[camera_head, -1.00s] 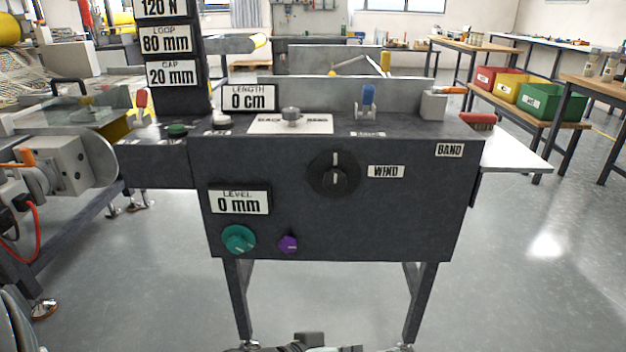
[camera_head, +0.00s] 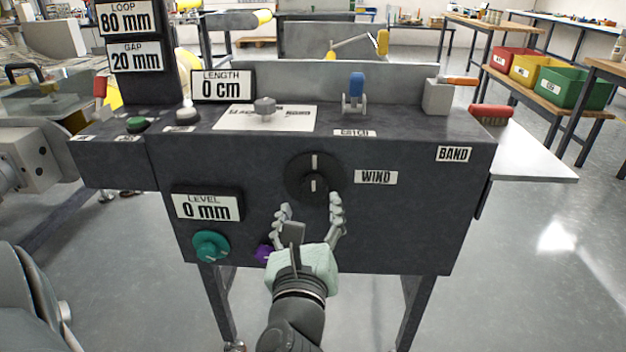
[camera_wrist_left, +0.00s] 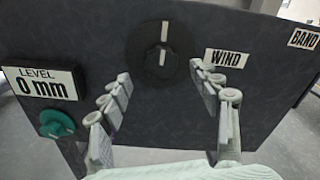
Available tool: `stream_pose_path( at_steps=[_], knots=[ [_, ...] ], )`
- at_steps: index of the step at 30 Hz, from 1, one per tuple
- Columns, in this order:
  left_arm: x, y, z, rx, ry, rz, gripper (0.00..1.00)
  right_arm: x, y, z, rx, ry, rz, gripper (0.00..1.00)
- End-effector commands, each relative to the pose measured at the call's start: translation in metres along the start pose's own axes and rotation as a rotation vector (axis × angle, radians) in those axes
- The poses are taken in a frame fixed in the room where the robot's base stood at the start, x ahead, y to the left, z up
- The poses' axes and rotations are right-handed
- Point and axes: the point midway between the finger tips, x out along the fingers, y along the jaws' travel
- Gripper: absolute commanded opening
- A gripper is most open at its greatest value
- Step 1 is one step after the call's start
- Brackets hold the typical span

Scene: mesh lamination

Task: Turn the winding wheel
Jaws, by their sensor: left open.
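The winding wheel is a round black knob (camera_head: 314,176) with a white pointer mark, on the front of the dark machine box, left of the WIND label (camera_head: 376,177). The pointer stands about upright. My left gripper (camera_head: 311,208) is open and empty, just below and in front of the wheel. In the left wrist view the wheel (camera_wrist_left: 163,50) shows beyond and between the open fingers (camera_wrist_left: 161,85); I see no contact. The LENGTH display (camera_head: 222,86) reads 0 cm. My right gripper is not in view.
A teal knob (camera_head: 210,247) and a purple knob (camera_head: 264,254) sit low on the same panel, the purple one partly hidden beside my gripper. The LEVEL display (camera_head: 207,206) reads 0 mm. A blue-handled lever (camera_head: 356,88) stands on top. Floor at right is free.

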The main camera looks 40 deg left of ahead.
Motion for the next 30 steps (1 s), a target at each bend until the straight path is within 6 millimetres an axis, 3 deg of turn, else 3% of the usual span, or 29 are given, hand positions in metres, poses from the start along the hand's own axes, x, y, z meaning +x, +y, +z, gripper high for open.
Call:
stream_pose_path(
  at_steps=[3, 12, 23, 30],
  knots=[
    [0.020, -0.001, 0.004, 0.004, -0.006, -0.001, 0.63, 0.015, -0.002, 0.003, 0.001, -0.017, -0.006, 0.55],
    [0.061, -0.001, 0.003, 0.008, -0.006, -0.003, 0.63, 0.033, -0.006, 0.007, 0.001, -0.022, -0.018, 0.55],
    [0.069, -0.001, 0.002, 0.007, -0.004, -0.003, 0.63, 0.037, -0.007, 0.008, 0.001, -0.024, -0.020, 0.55],
    [0.069, -0.001, 0.002, 0.007, -0.005, -0.003, 0.35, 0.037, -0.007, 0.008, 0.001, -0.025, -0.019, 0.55]
  ],
)
